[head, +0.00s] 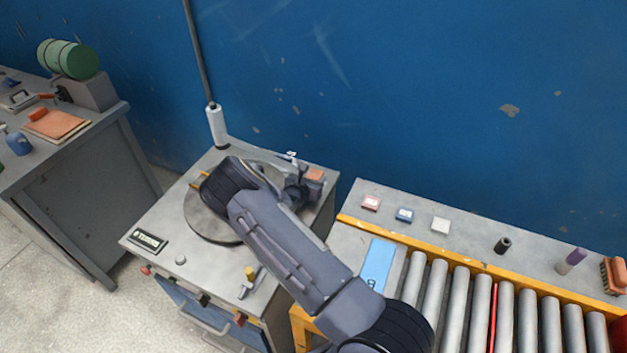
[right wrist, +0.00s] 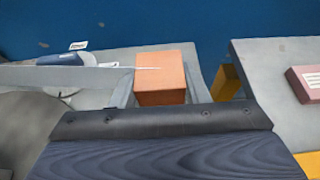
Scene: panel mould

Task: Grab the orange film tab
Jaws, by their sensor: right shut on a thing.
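The orange film tab (head: 315,174) shows as a small orange block at the back right corner of the grey machine table. In the right wrist view the orange tab (right wrist: 160,82) stands between the two grey fingers of my right gripper. My right gripper (head: 304,188) is shut on it; the arm hides part of the grip in the head view. My left gripper is in neither view.
A round grey plate (head: 205,222) lies on the machine table, partly hidden by my right arm. A white roll (head: 217,126) on a pole stands behind it. A roller conveyor (head: 480,300) is at the right, with small blocks on its back ledge. A blue wall closes the back.

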